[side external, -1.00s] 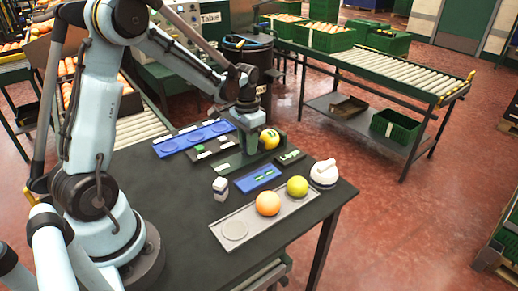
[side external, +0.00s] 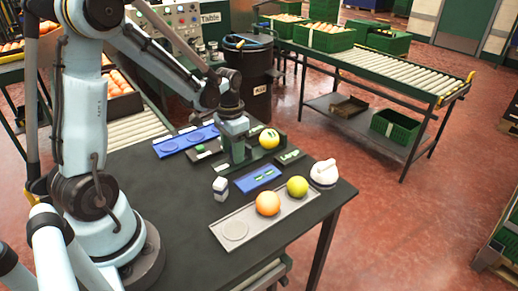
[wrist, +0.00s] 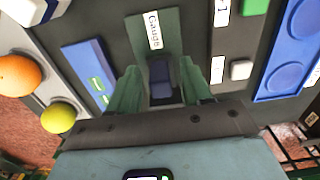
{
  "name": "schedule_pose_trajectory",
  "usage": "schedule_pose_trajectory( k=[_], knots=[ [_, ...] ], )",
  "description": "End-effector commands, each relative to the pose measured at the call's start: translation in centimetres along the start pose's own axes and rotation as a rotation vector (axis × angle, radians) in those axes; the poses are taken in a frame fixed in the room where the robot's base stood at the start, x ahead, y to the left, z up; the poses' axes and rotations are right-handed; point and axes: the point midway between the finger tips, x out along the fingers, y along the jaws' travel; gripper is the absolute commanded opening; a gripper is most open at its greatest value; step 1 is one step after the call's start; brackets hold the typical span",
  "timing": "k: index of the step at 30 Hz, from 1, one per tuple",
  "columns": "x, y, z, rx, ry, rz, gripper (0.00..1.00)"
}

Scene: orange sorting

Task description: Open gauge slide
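The gauge (wrist: 152,30) is a green plate with a white label reading "Gauge" in the wrist view. A dark blue upright slide block (wrist: 162,78) stands on it near the bottom centre. My gripper (wrist: 161,95) has its two green fingers down on either side of this block. Narrow gaps seem to show beside it, but I cannot tell whether the fingers touch it. The slide block is hidden there.
The table's front left is clear.

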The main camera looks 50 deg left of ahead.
Motion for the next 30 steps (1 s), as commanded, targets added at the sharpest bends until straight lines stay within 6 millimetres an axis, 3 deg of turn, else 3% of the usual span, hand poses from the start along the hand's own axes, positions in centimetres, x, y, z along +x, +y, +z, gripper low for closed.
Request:
schedule_pose_trajectory(
  k=[8, 24, 30],
  knots=[
    [-0.9, 0.0, -0.1, 0.001, 0.002, 0.0, 0.49],
    [-9.0, 0.0, 0.0, 0.0, 0.001, 0.0, 0.49],
    [-11.2, 0.0, 0.0, 0.0, 0.0, 0.0, 0.49]
  ],
)
